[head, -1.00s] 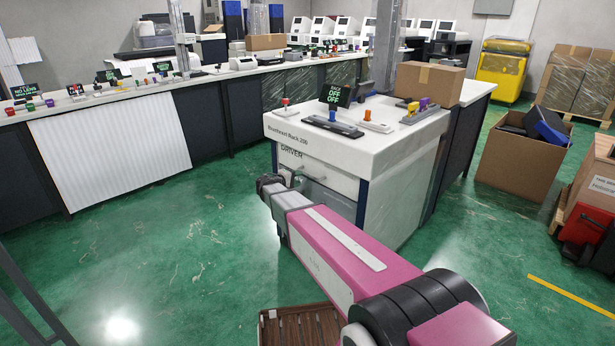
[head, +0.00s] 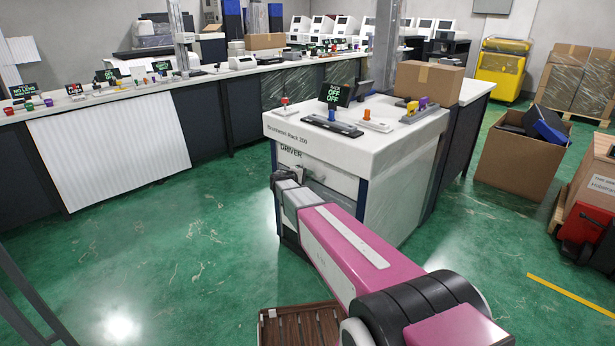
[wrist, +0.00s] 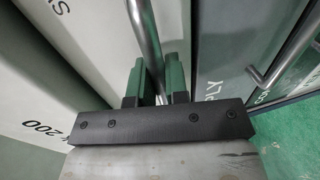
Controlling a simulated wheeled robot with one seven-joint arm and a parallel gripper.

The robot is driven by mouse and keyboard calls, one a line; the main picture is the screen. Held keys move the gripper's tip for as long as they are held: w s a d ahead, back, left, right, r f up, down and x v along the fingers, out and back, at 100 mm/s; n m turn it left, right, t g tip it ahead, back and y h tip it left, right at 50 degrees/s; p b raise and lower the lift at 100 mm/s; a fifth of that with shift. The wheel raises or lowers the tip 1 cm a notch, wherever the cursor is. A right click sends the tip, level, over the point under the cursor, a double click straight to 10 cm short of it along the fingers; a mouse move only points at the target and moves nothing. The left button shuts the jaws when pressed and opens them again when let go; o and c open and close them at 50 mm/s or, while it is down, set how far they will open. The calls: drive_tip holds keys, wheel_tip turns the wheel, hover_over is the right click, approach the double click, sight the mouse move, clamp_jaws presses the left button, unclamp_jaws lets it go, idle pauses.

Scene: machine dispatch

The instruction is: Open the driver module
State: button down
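The driver module is the upper front panel marked DRIVER (head: 291,151) on the white rack cabinet (head: 405,150). In the head view its front is partly hidden behind my arm. In the wrist view my gripper (wrist: 154,85) has its two green fingers on either side of a metal bar handle (wrist: 145,30). Narrow gaps appear between the bar and the fingers, so the gripper looks open around it. The neighbouring panel (wrist: 225,70) shows letters ending in LY. In the head view my fingertips are hidden.
Another bar handle (wrist: 285,45) is on a panel to the right in the wrist view. A cardboard box (head: 430,80) and small switches stand on the cabinet's top. An open carton (head: 515,165) stands to its right. Green floor is free on the left.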

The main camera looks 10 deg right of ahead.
drive_tip(key=f+v, duration=0.2)
drive_tip(key=v, duration=1)
drive_tip(key=f+v, duration=0.3)
drive_tip(key=v, duration=0.9)
drive_tip(key=shift+s+a, duration=0.3)
drive_tip(key=shift+a, duration=0.05)
drive_tip(key=c, duration=1.1)
unclamp_jaws()
drive_tip(key=shift+a, duration=0.15)
drive_tip(key=shift+c, duration=0.2)
drive_tip(key=v, duration=1.1)
